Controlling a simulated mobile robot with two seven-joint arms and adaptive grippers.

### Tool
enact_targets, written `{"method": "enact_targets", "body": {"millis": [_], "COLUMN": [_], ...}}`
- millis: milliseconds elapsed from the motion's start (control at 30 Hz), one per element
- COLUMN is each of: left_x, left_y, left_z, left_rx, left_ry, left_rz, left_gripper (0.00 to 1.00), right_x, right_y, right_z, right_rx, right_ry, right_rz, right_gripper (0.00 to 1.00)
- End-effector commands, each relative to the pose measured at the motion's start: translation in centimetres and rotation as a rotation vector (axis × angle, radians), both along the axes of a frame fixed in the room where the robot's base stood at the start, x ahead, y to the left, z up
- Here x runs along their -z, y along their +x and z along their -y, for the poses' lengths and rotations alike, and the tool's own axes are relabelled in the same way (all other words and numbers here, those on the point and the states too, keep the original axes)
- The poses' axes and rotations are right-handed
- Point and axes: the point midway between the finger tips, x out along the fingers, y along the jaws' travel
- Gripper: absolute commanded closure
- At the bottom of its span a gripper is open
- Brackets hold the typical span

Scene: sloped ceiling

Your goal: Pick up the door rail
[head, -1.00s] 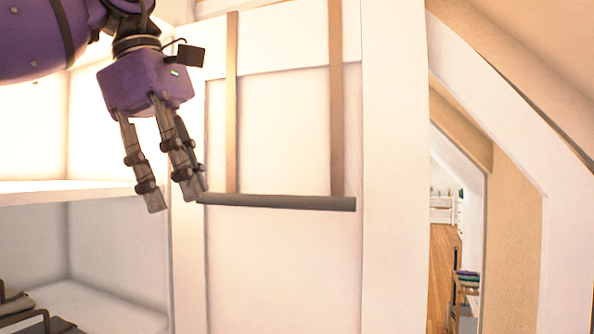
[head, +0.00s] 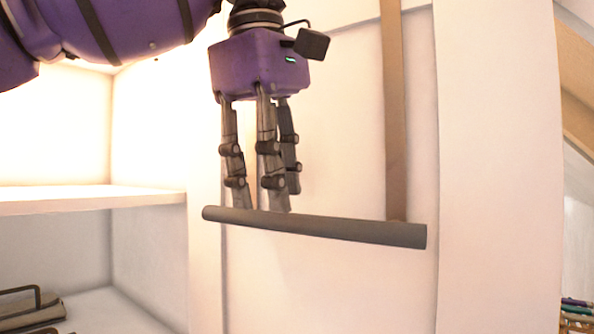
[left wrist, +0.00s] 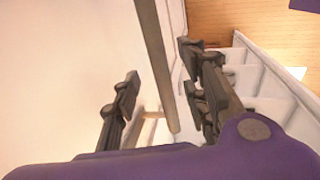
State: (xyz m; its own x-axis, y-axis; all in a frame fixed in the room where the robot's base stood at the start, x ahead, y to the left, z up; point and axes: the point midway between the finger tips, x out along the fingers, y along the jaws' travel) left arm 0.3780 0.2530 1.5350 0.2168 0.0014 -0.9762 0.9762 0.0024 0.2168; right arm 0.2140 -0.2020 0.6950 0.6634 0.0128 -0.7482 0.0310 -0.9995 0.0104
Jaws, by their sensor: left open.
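In the left wrist view the rail (left wrist: 156,60) runs lengthwise between the spread fingers of my left gripper (left wrist: 160,85). I cannot tell whether any finger touches it. My right gripper is not in view.
A white shelf (head: 90,199) stands at the left, with dark folded items (head: 30,305) below it. A white post (head: 498,170) stands right of the panel. In the left wrist view a wooden floor (left wrist: 240,15) and white steps or shelves (left wrist: 255,80) show.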

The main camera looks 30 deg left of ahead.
Motion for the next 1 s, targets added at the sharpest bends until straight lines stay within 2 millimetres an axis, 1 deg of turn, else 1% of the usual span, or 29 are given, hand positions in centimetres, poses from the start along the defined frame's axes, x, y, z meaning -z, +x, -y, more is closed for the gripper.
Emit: {"method": "enact_targets", "body": {"millis": [33, 200, 300, 467, 500, 800, 1000], "left_x": [0.5, 2.6, 3.1, 3.2, 3.2, 3.1, 3.1], "left_y": [-0.3, 0.3, 0.4, 0.5, 0.5, 0.5, 0.5], "left_z": [-0.1, -0.1, -0.1, -0.1, -0.1, -0.1, 0.0], "left_rx": [0.001, 0.000, -0.001, -0.002, -0.002, -0.002, -0.002], "left_ry": [0.000, 0.000, -0.001, -0.001, -0.001, -0.001, -0.001], "left_rz": [0.002, 0.003, 0.003, 0.002, 0.002, 0.003, 0.005], "left_gripper": [0.60, 0.60, 0.60, 0.60, 0.61, 1.00, 1.00], "right_x": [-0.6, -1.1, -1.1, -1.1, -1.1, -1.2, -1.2], "right_y": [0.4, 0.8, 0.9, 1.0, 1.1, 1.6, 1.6], "right_z": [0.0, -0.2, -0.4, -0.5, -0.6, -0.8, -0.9], "right_rx": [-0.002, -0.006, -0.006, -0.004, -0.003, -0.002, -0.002], "right_ry": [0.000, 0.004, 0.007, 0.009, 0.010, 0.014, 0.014], "right_rz": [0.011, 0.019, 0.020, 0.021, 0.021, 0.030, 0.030], "right_gripper": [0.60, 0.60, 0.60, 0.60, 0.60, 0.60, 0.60]}}
